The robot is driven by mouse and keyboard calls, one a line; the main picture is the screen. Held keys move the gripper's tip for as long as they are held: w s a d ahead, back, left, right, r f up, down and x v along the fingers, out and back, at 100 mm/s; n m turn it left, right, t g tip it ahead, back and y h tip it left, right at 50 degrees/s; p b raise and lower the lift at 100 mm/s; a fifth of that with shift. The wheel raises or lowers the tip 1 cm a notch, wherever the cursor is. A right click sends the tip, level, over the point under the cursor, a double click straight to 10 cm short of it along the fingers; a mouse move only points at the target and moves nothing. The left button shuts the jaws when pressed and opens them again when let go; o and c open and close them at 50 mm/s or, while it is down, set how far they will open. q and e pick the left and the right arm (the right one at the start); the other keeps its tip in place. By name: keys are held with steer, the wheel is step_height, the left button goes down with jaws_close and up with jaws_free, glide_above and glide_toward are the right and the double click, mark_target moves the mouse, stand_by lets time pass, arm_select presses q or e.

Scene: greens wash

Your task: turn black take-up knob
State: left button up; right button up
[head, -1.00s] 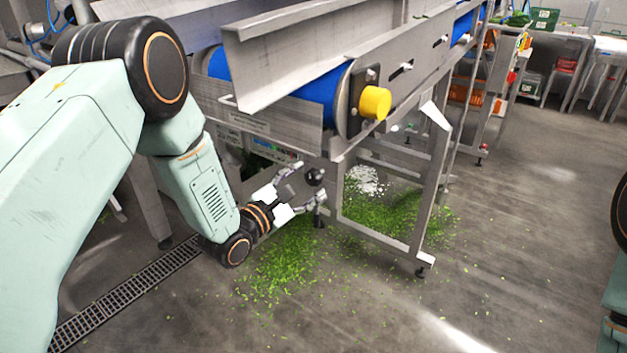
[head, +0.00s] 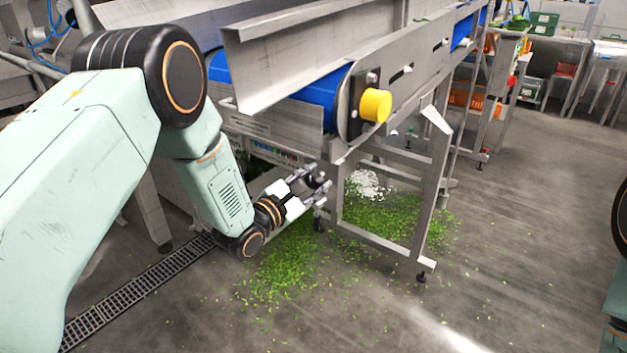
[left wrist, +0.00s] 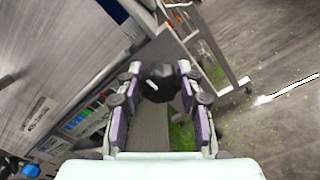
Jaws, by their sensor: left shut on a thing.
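The black take-up knob (left wrist: 158,83) sits between the two fingertips of my left gripper (left wrist: 158,92) in the left wrist view. In the head view my left gripper (head: 318,188) is at the conveyor's lower end, below the yellow cap, with its fingers around the dark knob (head: 317,181), which they partly hide. The left gripper is shut on the knob. My right gripper is not in view; only part of my right arm shows at the right edge.
The steel conveyor (head: 300,50) with a blue belt (head: 285,90) and a yellow cap (head: 375,105) stands above the gripper. Its leg frame (head: 430,190) is just right. Green scraps (head: 290,265) lie on the floor. Open floor lies at the right.

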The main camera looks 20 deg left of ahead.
arm_select(q)
steer(key=c, duration=0.4)
steer(key=shift+m, duration=0.3)
steer(key=m+p, duration=0.1)
steer(key=m, duration=0.4)
steer(key=shift+m+p, duration=0.3)
steer(key=shift+p, duration=0.05)
steer(key=m+p, duration=0.1)
steer(key=m, duration=0.5)
steer(key=shift+m, duration=0.3)
steer(key=m+p, duration=0.1)
steer(key=m, duration=1.2)
steer(key=shift+w+a+m+p, duration=0.1)
steer(key=shift+m+p, duration=0.2)
steer(key=shift+m, duration=0.3)
